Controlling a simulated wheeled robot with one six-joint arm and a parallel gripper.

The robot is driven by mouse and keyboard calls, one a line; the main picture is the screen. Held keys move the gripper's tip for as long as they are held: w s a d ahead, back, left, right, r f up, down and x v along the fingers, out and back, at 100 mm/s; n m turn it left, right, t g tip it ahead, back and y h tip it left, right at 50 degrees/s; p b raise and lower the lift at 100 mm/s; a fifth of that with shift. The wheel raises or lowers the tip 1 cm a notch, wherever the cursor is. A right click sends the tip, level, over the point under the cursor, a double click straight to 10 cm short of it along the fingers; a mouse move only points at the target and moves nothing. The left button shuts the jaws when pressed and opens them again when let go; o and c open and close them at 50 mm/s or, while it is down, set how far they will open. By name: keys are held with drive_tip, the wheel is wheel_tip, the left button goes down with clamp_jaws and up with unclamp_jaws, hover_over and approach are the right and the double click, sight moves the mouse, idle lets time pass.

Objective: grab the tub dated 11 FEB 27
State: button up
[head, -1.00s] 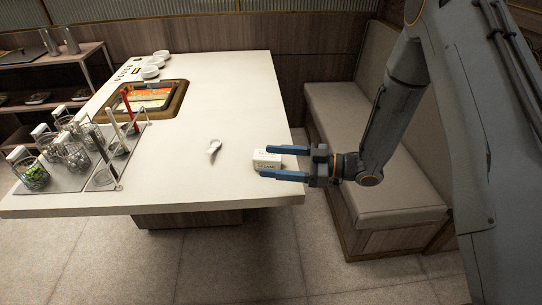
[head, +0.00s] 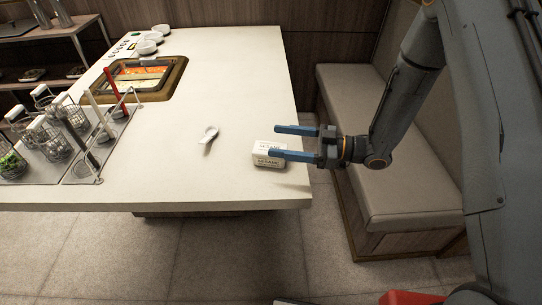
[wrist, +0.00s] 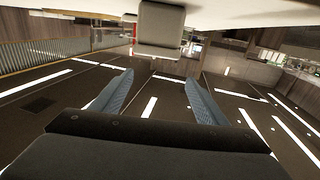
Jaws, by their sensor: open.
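A small white tub (head: 263,160) with dark print on its side sits on the white table near its right edge. The print is too small to read as a date. In the wrist view a pale block, which looks like the tub (wrist: 160,28), is at the top, above and between the fingertips. My gripper (head: 275,141) is open and empty, coming from the right with its fingers pointing left. Its near finger overlaps the tub in the head view; I cannot tell if they touch. Both fingers also show in the wrist view (wrist: 159,78).
A white spoon-like utensil (head: 208,137) lies left of the tub. Wire baskets (head: 55,145) and tall-handled utensils stand at the table's left. A framed inset with coloured food (head: 140,78) and white bowls (head: 148,46) are farther back. A padded bench (head: 385,145) stands right.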

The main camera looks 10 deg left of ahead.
sight(257, 146)
drive_tip(key=f+b, duration=0.1)
drive_tip(key=w+f+b, duration=0.1)
drive_tip(key=f, duration=0.1)
drive_tip(key=f+b, duration=0.1)
drive_tip(key=shift+w+f+b, duration=0.2)
drive_tip(key=shift+w+b, duration=0.1)
drive_tip(key=shift+b, duration=0.1)
drive_tip(key=shift+s+a+p, duration=0.2)
drive_tip(key=shift+a+p, duration=0.3)
drive_tip(key=shift+a, duration=1.45)
drive_tip(key=shift+s+a+p, duration=0.15)
drive_tip(key=shift+a+p, duration=0.35)
drive_tip(key=shift+a, duration=1.4)
drive_tip(key=shift+f, duration=0.1)
drive_tip(key=shift+c, duration=0.3)
drive_tip(key=c, duration=1.3)
